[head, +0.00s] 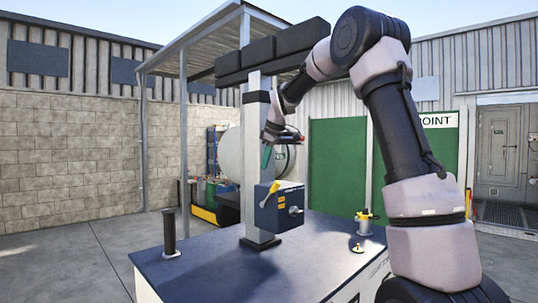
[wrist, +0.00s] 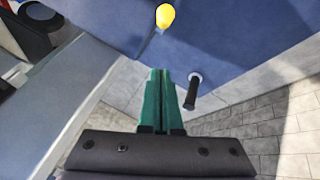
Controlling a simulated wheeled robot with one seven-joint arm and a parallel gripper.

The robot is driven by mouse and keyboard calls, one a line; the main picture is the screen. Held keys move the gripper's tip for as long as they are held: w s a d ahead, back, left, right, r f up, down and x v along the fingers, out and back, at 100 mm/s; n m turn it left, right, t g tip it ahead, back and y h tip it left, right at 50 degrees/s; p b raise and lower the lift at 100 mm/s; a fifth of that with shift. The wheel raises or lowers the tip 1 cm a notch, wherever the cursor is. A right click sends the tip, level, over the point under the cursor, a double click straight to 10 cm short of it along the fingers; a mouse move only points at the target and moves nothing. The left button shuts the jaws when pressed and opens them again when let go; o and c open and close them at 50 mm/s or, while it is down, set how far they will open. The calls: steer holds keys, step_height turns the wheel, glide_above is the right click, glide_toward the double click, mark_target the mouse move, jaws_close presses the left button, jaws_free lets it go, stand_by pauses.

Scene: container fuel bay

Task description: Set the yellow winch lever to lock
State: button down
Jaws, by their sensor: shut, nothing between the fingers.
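The winch is a blue box (head: 280,208) on a grey post above the dark blue bench top. Its yellow lever (head: 269,194) is at the box's upper left, tilted up to the right; the lock marking is too small to read. In the wrist view the lever's yellow rounded end (wrist: 165,17) shows at the top, ahead of the fingertips and apart from them. My gripper (head: 265,160) has green fingers pointing down, above the lever in the head view. The fingers (wrist: 166,76) are together with nothing between them.
The grey post (head: 255,155) stands close beside my gripper, with black blocks (head: 272,55) across its top. A black grip (head: 169,232) stands at the bench's left. The bench's front is clear.

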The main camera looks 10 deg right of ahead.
mark_target(270, 194)
step_height(270, 194, down, 6)
steer(key=d, duration=0.2)
steer(key=shift+w+d+r, duration=0.2)
steer(key=shift+r, duration=0.05)
